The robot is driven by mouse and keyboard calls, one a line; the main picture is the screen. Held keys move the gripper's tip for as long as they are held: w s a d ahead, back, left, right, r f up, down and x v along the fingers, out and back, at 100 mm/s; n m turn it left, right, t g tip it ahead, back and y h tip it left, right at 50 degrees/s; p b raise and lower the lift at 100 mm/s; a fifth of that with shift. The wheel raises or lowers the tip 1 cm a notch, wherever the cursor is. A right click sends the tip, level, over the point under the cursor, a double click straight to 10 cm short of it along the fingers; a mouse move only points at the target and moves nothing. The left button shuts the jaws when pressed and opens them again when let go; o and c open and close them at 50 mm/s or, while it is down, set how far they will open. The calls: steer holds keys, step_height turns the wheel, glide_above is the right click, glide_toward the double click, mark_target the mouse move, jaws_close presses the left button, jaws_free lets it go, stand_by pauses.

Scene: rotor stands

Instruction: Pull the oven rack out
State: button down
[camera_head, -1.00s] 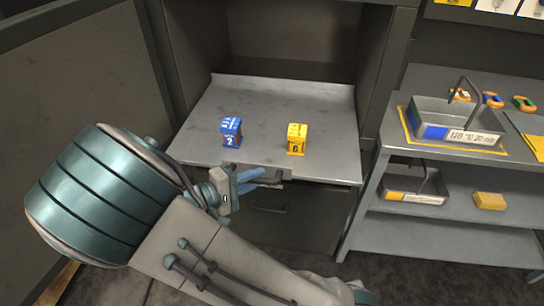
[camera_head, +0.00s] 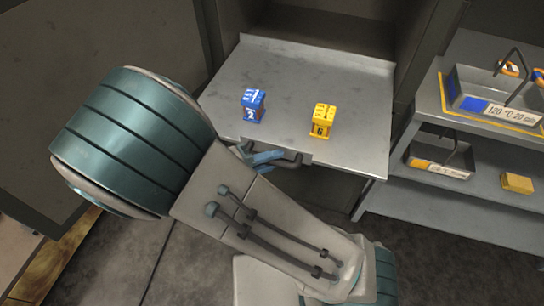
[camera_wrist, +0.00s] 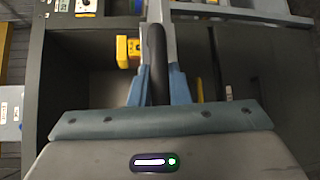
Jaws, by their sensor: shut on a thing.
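The oven rack (camera_head: 300,85) is a flat grey metal tray with a raised back lip, sticking out of the dark cabinet. A dark bar handle (camera_head: 292,162) runs along its front edge. My gripper (camera_head: 265,157) is at the left part of this handle, partly hidden by my arm. In the wrist view its blue fingers (camera_wrist: 158,85) are shut on the dark handle bar (camera_wrist: 157,55), one on each side. A blue block (camera_head: 253,105) and a yellow block (camera_head: 323,121) stand upright on the rack; the yellow block also shows in the wrist view (camera_wrist: 127,51).
A grey shelf unit (camera_head: 440,205) stands close on the right, holding an upper tray (camera_head: 490,95), a lower tray (camera_head: 440,160) and a yellow block-like item (camera_head: 517,183). A dark panel (camera_head: 90,60) stands on the left. Floor is bare in front.

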steer(key=c, duration=1.4)
jaws_free()
steer(key=shift+o, duration=0.2)
steer(key=v, duration=1.4)
steer(key=shift+w, duration=0.1)
steer(key=d+r+m+g+y+p, duration=0.1)
steer(key=d+r+m+y+p, duration=0.1)
steer(key=d+r+y, duration=0.3)
steer(key=d+r+m+g+y+p, duration=0.1)
steer(key=d+r+y, duration=0.3)
steer(key=d, duration=0.7)
steer(key=d+r+m+g+y+p, duration=0.1)
steer(key=d+r+m+y+p, duration=0.2)
steer(key=d, duration=0.5)
step_height(320, 180, up, 3)
steer(key=y+p, duration=0.1)
steer(key=y, duration=0.2)
steer(key=shift+d+f, duration=0.15)
steer(key=shift+d, duration=0.15)
